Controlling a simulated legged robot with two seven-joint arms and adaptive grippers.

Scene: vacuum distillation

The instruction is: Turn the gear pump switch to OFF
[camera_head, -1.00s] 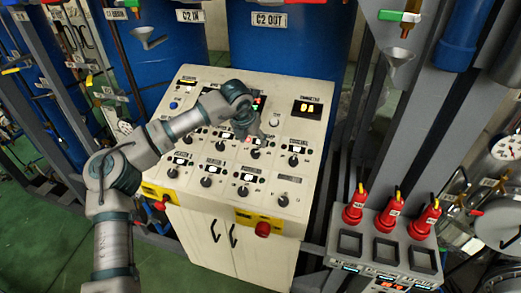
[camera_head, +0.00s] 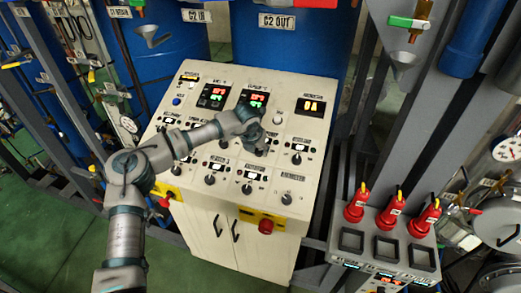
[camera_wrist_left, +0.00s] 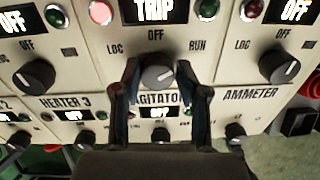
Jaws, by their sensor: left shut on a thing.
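A dark round selector knob (camera_wrist_left: 158,77) with a pale pointer mark sits between my fingers in the left wrist view, with LOC, OFF and RUN printed around it. A lit display reading TRIP (camera_wrist_left: 155,10) is above it. My left gripper (camera_wrist_left: 158,72) is shut on this knob, one finger on each side. In the head view my left gripper (camera_head: 259,146) is at the sloping control panel (camera_head: 222,208) and hides most of that knob. The knob's own name label is not readable, so I cannot tell from print that it is the gear pump switch. My right gripper is not in view.
Similar knobs stand close by, left (camera_wrist_left: 35,77) and right (camera_wrist_left: 280,66), with more below. A red emergency button (camera_head: 265,227) is on the panel's front edge.

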